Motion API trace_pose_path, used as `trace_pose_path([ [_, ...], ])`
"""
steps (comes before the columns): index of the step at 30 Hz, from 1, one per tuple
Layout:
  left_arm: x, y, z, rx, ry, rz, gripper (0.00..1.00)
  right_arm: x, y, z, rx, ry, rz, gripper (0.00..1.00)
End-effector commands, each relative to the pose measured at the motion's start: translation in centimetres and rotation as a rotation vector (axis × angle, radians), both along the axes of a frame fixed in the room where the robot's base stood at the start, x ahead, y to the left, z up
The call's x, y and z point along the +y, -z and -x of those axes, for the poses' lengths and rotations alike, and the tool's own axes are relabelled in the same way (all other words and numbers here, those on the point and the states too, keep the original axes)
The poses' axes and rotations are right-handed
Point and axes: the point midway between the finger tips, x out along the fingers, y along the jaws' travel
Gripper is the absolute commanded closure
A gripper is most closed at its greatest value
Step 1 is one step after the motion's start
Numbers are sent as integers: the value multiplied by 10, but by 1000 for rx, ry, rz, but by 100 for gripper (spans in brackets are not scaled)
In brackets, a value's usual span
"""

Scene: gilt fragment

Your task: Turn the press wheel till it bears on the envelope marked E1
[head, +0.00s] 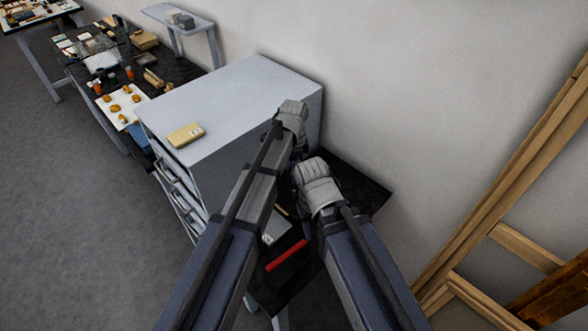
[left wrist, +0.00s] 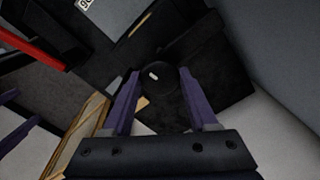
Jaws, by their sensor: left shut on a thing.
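In the left wrist view a round black wheel or knob (left wrist: 158,76) with a small white mark stands between the purple fingers of my left gripper (left wrist: 160,88), which is shut on it. The dark press body (left wrist: 205,60) lies around and behind it. In the head view my left gripper (head: 290,145) is beside the grey cabinet, its fingertips mostly hidden. My right gripper's wrist (head: 318,185) is nearer, its fingers hidden there. Two purple fingers, apart, at the left edge of the wrist view seem to be my right gripper (left wrist: 25,118). I cannot make out an envelope marked E1.
A red bar (head: 286,255) and a pale labelled block (head: 275,232) lie on the dark bench (head: 365,190). The grey cabinet (head: 235,95) carries a yellowish box (head: 186,135). A wooden frame (head: 510,180) leans at the right. Floor at left is clear.

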Motion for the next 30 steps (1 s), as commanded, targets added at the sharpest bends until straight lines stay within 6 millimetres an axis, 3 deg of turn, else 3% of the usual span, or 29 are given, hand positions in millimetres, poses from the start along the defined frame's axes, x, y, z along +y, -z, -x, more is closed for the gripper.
trace_pose_path([
  [22,0,0,0,1,72,0,97,0,0,0,0,0,0,50],
  [23,0,0,0,1,71,0,38,0,0,0,0,0,0,50],
  [30,0,0,0,0,71,0,11,0,0,0,0,0,0,50],
])
